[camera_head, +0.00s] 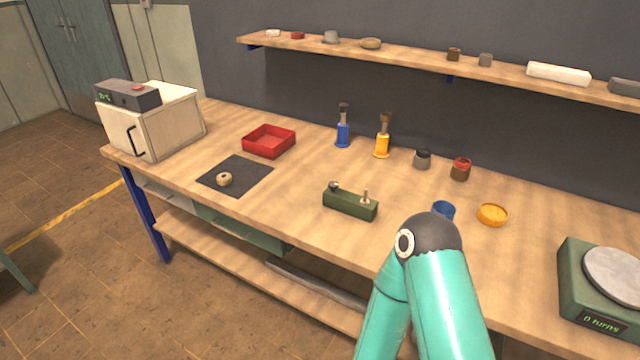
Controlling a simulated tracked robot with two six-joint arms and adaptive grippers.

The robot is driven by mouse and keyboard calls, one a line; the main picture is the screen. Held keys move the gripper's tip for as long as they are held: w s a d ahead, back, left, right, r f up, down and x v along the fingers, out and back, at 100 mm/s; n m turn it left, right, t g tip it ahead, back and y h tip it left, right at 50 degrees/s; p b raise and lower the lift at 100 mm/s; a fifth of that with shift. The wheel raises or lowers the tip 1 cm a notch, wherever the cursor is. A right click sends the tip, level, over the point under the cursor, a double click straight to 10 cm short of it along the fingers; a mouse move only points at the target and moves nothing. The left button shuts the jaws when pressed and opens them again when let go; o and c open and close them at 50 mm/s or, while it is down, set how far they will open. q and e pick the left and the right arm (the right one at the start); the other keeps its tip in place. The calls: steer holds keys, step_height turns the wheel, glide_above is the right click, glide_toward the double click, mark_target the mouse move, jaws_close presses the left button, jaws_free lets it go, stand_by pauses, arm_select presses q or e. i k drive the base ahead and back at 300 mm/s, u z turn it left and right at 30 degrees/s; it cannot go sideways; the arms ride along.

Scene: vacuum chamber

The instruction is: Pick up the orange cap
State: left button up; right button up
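The orange cap (492,215), a shallow round orange-yellow piece, lies on the wooden workbench (300,225) at the right of the head view. It stands a little right of a small blue cup-like piece (444,209), and the two are apart. Nothing covers the cap. A teal link and dark joint of one of my arms rise from the bottom edge, left of and nearer than the cap. Neither of my grippers is in view, so nothing shows in their fingers.
A green turntable device (581,304) stands right of the cap. Brown (460,170) and grey (422,160) jars stand behind it. A green block (350,204), orange (382,143) and blue (343,132) bottles, red tray (248,145) and chamber box (165,125) are further left. A shelf (420,57) runs above.

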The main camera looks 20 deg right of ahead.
mark_target(363, 208)
steer(key=z, duration=0.2)
steer(key=i, duration=0.65)
steer(key=z, duration=0.5)
